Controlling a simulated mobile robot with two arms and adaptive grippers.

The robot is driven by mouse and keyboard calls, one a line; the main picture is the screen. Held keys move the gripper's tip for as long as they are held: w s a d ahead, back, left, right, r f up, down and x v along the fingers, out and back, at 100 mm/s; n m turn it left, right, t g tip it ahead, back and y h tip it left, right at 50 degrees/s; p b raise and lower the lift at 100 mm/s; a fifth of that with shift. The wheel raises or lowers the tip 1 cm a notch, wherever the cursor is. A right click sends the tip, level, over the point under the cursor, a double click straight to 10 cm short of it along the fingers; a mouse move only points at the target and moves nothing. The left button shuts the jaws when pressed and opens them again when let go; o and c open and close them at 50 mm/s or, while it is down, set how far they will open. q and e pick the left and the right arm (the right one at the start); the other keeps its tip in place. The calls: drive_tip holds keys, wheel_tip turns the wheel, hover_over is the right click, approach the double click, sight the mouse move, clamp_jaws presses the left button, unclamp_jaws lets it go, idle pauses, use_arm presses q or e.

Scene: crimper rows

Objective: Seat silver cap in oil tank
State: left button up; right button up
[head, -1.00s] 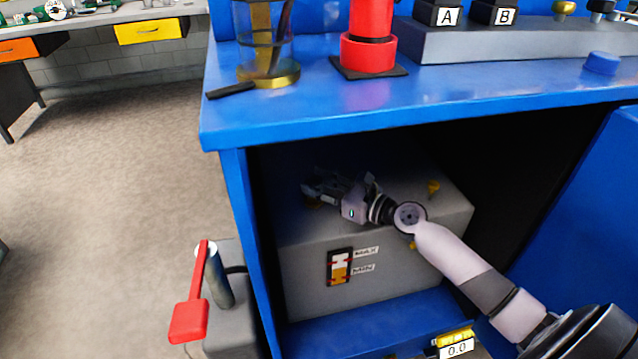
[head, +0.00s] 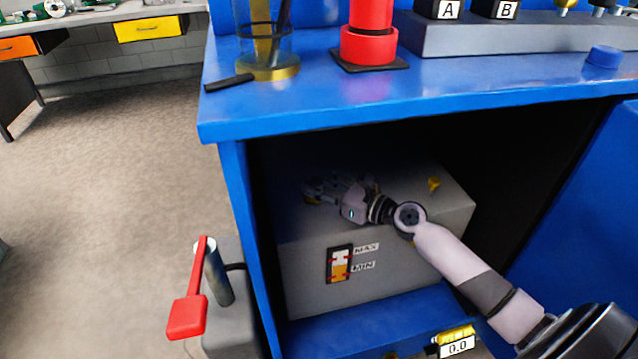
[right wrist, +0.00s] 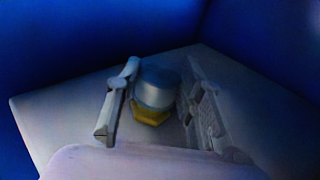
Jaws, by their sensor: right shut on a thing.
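The oil tank (head: 400,262) is a grey box inside the blue cabinet, with a MAX/MIN gauge (head: 340,264) on its front. My right gripper (head: 322,188) reaches over the left part of the tank's top. In the right wrist view, my right gripper (right wrist: 162,72) has its fingers on both sides of the silver cap (right wrist: 155,85) and is shut on it. The cap appears upright. A yellow brass hex fitting (right wrist: 150,114) shows directly below the cap; whether the cap is fully down on it cannot be told. My left gripper is not in view.
A small brass fitting (head: 434,184) stands on the tank's top, right of my gripper. The blue cabinet's top (head: 480,100) overhangs the tank, and a blue door (head: 590,220) is at right. A red-handled lever (head: 190,300) stands outside at left.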

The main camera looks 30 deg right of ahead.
drive_tip(key=shift+f, duration=0.3)
use_arm(q)
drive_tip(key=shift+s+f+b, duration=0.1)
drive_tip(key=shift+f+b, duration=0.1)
drive_tip(key=shift+b, duration=0.3)
use_arm(e)
drive_tip(key=shift+f, duration=0.5)
drive_tip(key=o, duration=0.8)
drive_tip(key=shift+f, duration=0.1)
drive_tip(key=shift+s+f, duration=0.1)
drive_tip(key=shift+s, duration=0.05)
drive_tip(key=shift+s, duration=0.3)
drive_tip(key=v, duration=1.1)
drive_tip(key=shift+d+r, duration=0.2)
drive_tip(key=shift+r, duration=0.15)
